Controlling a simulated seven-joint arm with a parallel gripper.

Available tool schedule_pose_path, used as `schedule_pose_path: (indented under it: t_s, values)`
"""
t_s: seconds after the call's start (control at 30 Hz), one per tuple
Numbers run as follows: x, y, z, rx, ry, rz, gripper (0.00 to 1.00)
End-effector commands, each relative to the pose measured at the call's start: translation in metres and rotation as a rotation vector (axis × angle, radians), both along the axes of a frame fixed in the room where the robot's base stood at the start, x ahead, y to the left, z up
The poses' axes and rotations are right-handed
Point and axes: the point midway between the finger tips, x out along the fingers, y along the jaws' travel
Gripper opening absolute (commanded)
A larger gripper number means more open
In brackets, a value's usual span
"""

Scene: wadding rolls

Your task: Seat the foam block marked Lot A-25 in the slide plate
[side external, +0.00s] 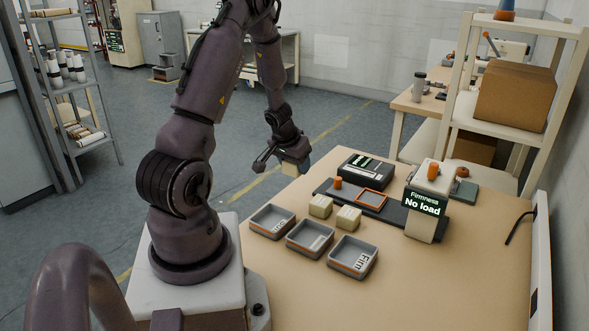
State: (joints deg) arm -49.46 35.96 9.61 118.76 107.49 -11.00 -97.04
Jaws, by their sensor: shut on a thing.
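My gripper (282,157) is shut on a pale foam block (289,170), held in the air off the table's far left edge. Any marking on this block cannot be read here. Two more pale foam blocks, one on the left (320,206) and one on the right (348,218), stand on the table behind the trays. Their labels are too small to read. The slide plate (371,199), a square with an orange border, lies on a dark rail to the right of my gripper and looks empty.
A tester (425,212) shows "Firmness No load" at the rail's right end. A dark box (366,173) stands behind the rail, and an orange knob (337,183) is on it. Three grey trays (310,238) line the table's near left side. The front tabletop (440,290) is clear.

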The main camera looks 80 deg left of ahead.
Motion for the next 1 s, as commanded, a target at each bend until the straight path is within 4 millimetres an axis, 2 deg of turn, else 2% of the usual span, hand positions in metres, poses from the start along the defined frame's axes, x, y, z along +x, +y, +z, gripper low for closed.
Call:
schedule_pose_path:
  t_s: [0.07, 0.17, 0.3, 0.5, 0.6, 0.7, 0.8, 1.0]
  values:
    - [0.01, 0.001, 0.002, 0.001, 0.0, -0.048, 0.27]
    - [0.035, 0.005, 0.002, 0.002, 0.003, -0.187, 0.27]
    - [0.089, 0.003, -0.001, 0.001, 0.005, -0.517, 0.27]
    - [0.158, -0.02, -0.004, 0.001, 0.007, -1.048, 0.27]
    - [0.181, -0.037, -0.005, 0.001, 0.006, -1.267, 0.27]
    - [0.194, -0.049, -0.006, 0.0, 0.005, -1.426, 0.27]
    - [0.201, -0.057, -0.007, 0.001, 0.003, -1.515, 0.27]
    - [0.203, -0.06, -0.011, -0.001, 0.002, -1.548, 0.27]
